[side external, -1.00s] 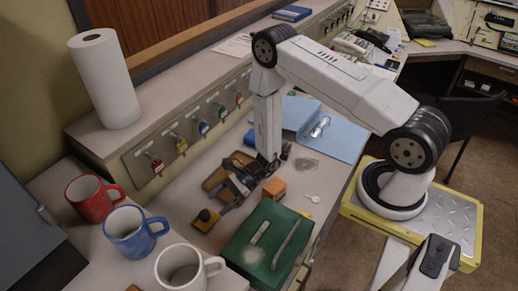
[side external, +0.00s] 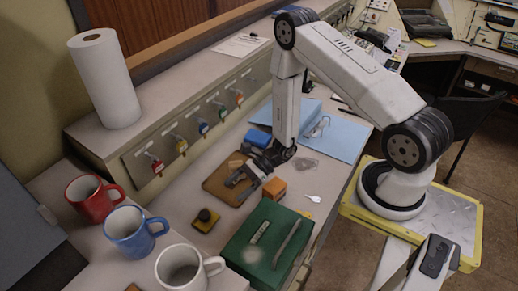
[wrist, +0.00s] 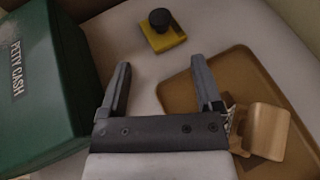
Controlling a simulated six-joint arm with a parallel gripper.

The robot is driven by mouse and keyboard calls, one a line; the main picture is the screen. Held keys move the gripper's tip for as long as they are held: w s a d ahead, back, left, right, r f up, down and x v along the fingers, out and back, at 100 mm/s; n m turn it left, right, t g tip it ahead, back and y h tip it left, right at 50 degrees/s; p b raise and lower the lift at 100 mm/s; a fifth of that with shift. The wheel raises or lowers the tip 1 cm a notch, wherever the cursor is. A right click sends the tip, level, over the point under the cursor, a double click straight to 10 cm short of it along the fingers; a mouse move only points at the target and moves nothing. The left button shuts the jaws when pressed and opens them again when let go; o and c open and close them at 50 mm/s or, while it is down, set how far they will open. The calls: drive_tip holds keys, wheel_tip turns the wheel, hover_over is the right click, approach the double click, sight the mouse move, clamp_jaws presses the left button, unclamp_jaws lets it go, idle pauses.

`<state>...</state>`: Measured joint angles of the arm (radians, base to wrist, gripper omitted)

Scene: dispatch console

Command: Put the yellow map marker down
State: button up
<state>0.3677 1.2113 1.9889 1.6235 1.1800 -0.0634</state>
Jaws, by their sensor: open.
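The yellow map marker (side external: 206,220), a yellow block with a black knob, stands upright on the desk between the green cash box and the brown tray. In the wrist view the map marker (wrist: 165,40) lies beyond my fingertips, apart from them. My gripper (side external: 240,186) is open and empty, over the near part of the brown tray (side external: 214,186).
A green petty cash box (side external: 245,265) stands close to the marker; it also fills the left of the wrist view (wrist: 40,120). A tan wooden piece (wrist: 265,130) sits on the tray. Mugs (side external: 130,235) stand left.

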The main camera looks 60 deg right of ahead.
drive_tip(key=shift+s+a+r+n+g, duration=0.15)
drive_tip(key=shift+r+n+g, duration=0.15)
drive_tip(key=shift+r+n, duration=0.1)
drive_tip(key=s+d+r+n+g+h, duration=0.1)
drive_tip(key=s+d+r+n+h, duration=0.1)
drive_tip(key=r+n+h, duration=0.4)
drive_tip(key=s+d+r+n+g+h, duration=0.1)
drive_tip(key=s+r+n+h, duration=0.4)
drive_tip(key=r+n, duration=0.8)
drive_tip(key=d+n+h, duration=0.1)
drive_tip(key=n, duration=0.1)
drive_tip(key=shift+r+n, duration=0.15)
drive_tip(key=shift+n, duration=0.25)
